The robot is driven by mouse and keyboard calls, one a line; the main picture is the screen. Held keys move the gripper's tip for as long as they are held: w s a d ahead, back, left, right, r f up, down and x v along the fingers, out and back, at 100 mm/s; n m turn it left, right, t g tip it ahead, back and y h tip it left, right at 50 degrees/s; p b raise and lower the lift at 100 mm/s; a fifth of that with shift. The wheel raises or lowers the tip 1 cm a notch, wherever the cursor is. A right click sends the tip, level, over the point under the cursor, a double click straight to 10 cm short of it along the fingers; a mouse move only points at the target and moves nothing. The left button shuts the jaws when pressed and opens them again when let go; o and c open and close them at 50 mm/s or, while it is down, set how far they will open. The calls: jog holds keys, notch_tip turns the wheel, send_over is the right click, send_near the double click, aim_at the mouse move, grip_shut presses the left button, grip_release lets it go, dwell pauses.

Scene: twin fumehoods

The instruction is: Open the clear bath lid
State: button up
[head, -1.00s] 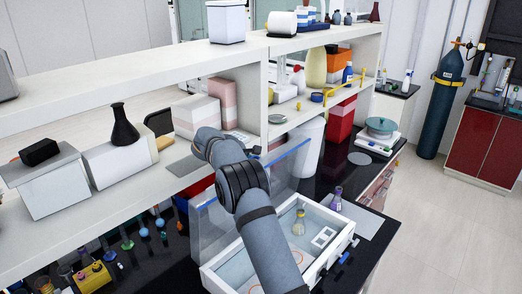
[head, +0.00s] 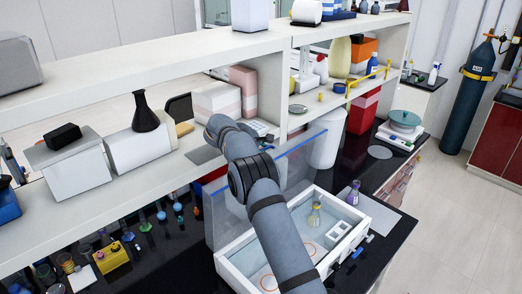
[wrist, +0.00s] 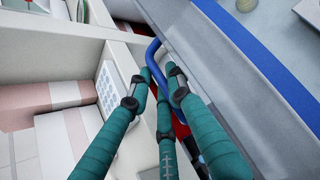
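The clear lid (head: 292,160), with a blue strip along its top edge, stands upright at the back left side of the white bath (head: 349,243). The bath's inside is uncovered. In the wrist view the lid's grey, see-through panel (wrist: 215,75) crosses the upper right, beside a blue looped handle (wrist: 152,50). My gripper (wrist: 156,76) has its teal fingers on both sides of this handle, with a small gap between the fingertips. I cannot tell whether a finger touches the handle. In the head view my arm hides the gripper.
A flask with yellow liquid (head: 314,214) stands inside the bath, and a purple one (head: 354,192) stands beside it. The shelf (head: 180,165) with boxes is close to my gripper. A white container (head: 325,150) and a red box (head: 364,113) stand behind the lid.

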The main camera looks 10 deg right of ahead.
jog(key=shift+s+f, duration=0.15)
jog(key=shift+f, duration=0.15)
jog(key=v, duration=1.2)
jog(key=shift+r, duration=0.35)
jog(key=x, duration=1.2)
jog(key=shift+d+f, duration=0.1)
jog(key=shift+f, duration=0.1)
jog(key=shift+d, duration=0.1)
